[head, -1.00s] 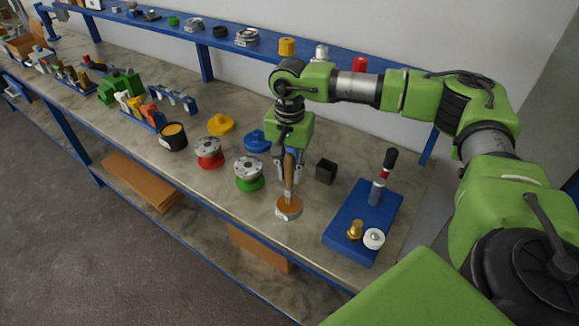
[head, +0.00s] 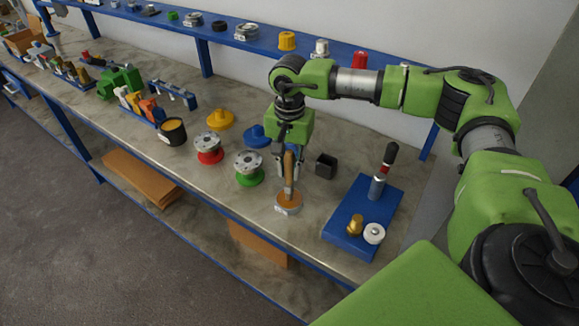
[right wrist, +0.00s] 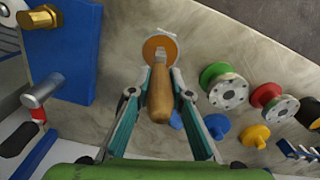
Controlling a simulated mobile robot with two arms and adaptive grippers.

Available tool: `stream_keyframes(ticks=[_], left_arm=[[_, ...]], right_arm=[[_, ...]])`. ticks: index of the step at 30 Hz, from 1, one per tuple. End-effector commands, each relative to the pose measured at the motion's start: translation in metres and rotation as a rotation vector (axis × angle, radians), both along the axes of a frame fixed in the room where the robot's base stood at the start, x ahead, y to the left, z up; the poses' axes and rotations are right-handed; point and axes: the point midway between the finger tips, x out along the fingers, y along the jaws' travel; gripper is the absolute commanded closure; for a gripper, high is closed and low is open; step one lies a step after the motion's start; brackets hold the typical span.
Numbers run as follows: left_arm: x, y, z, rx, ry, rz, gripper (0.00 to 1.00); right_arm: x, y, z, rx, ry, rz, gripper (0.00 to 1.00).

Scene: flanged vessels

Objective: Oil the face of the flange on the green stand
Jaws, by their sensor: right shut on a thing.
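A grey bolted flange (head: 249,160) sits on the green stand (head: 250,179), left of my right gripper. It also shows in the right wrist view (right wrist: 229,94). My right gripper (head: 288,170) points down and is shut on the wooden handle of a brush (head: 288,177), which stands nearly upright. In the right wrist view the handle (right wrist: 160,92) lies between the fingers. The brush's lower end is at a shallow round tin (head: 289,208) with an orange-brown top and white label. The bristles are hidden, so I cannot tell how deep they are. My left gripper is not in view.
A similar flange on a red stand (head: 210,147) is further left, with yellow (head: 220,120) and blue (head: 255,137) caps behind. A black box (head: 326,166) and a blue board (head: 350,238) with fittings are right. Bare bench lies in front of the stands.

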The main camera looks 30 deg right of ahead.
Motion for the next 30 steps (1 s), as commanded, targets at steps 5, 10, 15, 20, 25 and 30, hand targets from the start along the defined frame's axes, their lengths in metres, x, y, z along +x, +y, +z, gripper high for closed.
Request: stream_keyframes(ticks=[5,10,15,20,25,30], left_arm=[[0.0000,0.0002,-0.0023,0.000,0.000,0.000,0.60],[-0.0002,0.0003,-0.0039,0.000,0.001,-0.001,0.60],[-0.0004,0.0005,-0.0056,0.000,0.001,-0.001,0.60],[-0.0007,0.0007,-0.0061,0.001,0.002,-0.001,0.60],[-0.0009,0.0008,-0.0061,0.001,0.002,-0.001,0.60],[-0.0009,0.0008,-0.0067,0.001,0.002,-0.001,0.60]], right_arm=[[0.0001,0.0001,-0.0027,0.000,0.000,0.000,1.00],[0.0001,0.0001,-0.0048,0.000,0.000,0.000,1.00],[0.0001,0.0001,-0.0069,0.000,0.000,0.000,1.00],[0.0001,0.0001,-0.0076,0.000,0.000,0.000,1.00],[0.0001,0.0001,-0.0076,0.000,0.000,0.000,1.00],[0.0001,0.0001,-0.0079,0.000,0.000,0.000,1.00]])
